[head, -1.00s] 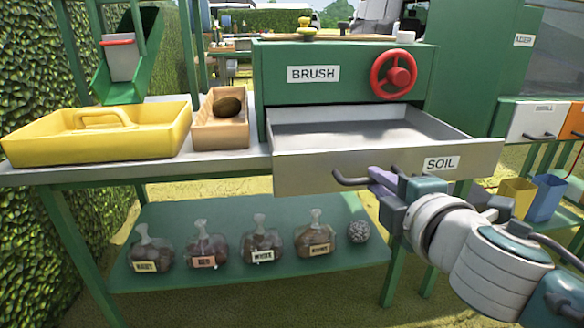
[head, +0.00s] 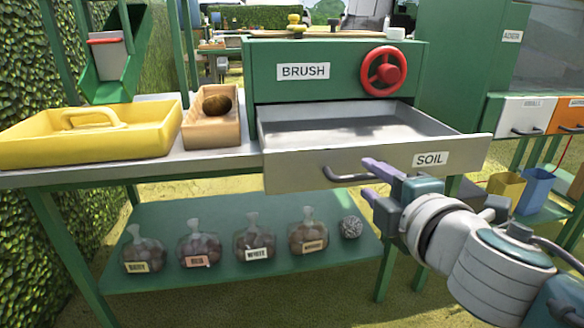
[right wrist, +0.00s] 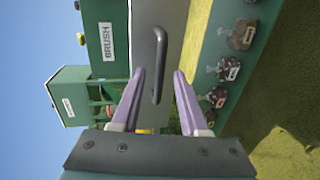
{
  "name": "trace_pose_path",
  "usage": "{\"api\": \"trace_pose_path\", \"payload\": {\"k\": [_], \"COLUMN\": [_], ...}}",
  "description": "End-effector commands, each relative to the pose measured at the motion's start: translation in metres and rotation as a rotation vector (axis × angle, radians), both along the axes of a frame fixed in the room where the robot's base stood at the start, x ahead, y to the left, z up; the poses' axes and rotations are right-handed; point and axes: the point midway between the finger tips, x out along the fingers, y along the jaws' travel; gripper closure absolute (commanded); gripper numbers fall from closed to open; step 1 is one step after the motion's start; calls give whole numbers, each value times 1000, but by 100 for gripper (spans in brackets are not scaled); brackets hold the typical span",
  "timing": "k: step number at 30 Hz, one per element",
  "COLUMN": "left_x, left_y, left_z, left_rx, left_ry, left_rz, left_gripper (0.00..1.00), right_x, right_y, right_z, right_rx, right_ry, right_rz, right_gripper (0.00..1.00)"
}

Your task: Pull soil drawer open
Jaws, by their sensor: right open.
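The soil drawer (head: 300,174) is a grey metal tray with a "SOIL" label, pulled out from under the green "BRUSH" box (head: 300,92). Its inside looks empty. Its dark bar handle (head: 348,175) is on the front panel and also shows in the right wrist view (right wrist: 157,65). My right gripper (head: 376,180) is open just in front of the drawer, at the right end of the handle. My left gripper is not in view.
A yellow tray (head: 40,152) and a wooden box (head: 208,133) with a brown lump stand on the table left of the drawer. Several labelled bags (head: 200,248) sit on the lower shelf (head: 160,215). A red wheel (head: 383,71) is on the green box.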

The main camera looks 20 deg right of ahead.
Motion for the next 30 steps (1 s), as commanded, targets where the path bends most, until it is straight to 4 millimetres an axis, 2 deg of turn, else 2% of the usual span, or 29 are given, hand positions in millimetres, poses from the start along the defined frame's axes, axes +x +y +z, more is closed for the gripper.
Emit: {"api": "trace_pose_path", "payload": {"k": [6,12,18,30], "left_x": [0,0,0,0], "left_y": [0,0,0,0], "left_z": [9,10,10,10], "left_rx": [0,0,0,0], "left_ry": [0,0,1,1], "left_rz": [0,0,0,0], "left_gripper": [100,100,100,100], "right_x": [-41,-71,-82,-82], "right_y": [9,16,19,19], "right_z": [10,15,18,18], "right_rx": [3,1,0,0], "right_ry": [3,3,1,1], "right_rz": [-1,-2,-2,-2], "right_gripper": [56,56,56,56]}}
